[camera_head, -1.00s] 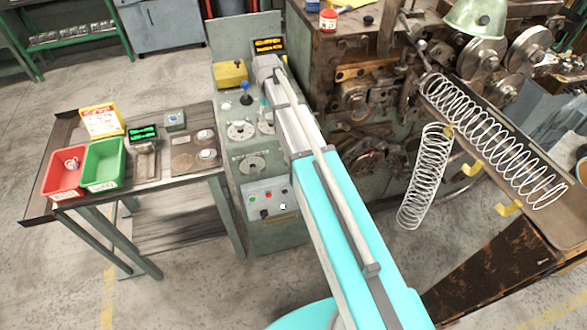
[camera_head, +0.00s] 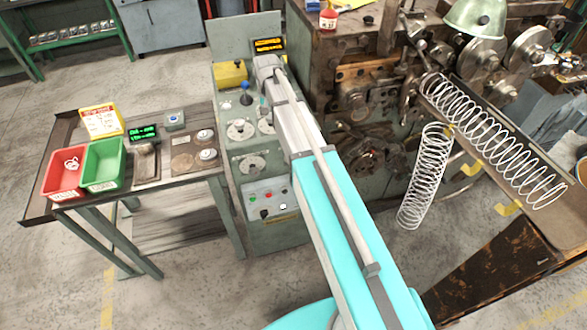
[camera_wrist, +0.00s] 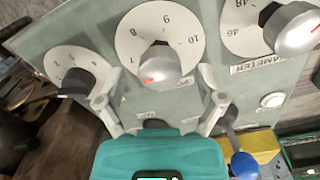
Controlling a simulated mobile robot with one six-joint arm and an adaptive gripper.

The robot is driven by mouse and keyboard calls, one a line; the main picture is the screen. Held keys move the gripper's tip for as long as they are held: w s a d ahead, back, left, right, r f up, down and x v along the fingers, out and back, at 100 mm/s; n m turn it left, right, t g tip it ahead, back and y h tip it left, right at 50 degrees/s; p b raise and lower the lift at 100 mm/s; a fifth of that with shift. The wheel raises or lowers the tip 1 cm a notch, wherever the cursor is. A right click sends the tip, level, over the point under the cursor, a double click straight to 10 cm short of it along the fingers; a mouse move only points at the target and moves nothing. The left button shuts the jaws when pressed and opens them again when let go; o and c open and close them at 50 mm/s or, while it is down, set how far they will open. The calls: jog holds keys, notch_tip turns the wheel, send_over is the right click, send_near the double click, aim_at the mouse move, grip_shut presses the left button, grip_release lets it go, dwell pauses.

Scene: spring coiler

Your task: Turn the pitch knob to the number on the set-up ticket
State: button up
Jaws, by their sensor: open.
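In the wrist view my gripper (camera_wrist: 160,92) is open, with one pale finger on each side of a silver knob (camera_wrist: 156,66) that has a red mark. I cannot tell whether the fingers touch it. The knob sits on a white dial (camera_wrist: 190,22) with numbers including 7, 8, 9 and 10. Its label is not readable, so I cannot confirm that it is the pitch knob. In the head view my arm hides the gripper and this knob. A yellow and white card (camera_head: 101,121) on the side table may be the set-up ticket; its print is too small to read.
The wrist view shows a black knob (camera_wrist: 75,82) at left and another silver knob (camera_wrist: 291,30) at right, by a partly visible "AMETER" label. A blue-ball lever (camera_wrist: 244,166) and yellow box (camera_wrist: 262,146) are close by. The coiler (camera_head: 350,130) stands right of the panel.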

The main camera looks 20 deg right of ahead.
aim_at(270, 115)
jog(key=m, duration=0.8)
jog(key=shift+m, duration=0.4)
jog(key=shift+r+p, duration=0.3)
jog(key=shift+r, duration=0.05)
notch_tip(270, 115, up, 13)
jog(key=p, duration=1.3)
jog(key=s+f+n+b, duration=0.6)
jog(key=s+f+b, duration=0.1)
jog(key=s, duration=0.5)
jog(key=s+d+f+n+b, duration=0.1)
jog(key=s+f+n+b, duration=0.5)
jog(key=s, duration=0.6)
jog(key=shift+f+b, duration=1.05)
jog(key=shift+d, duration=0.1)
jog(key=shift+c, duration=0.2)
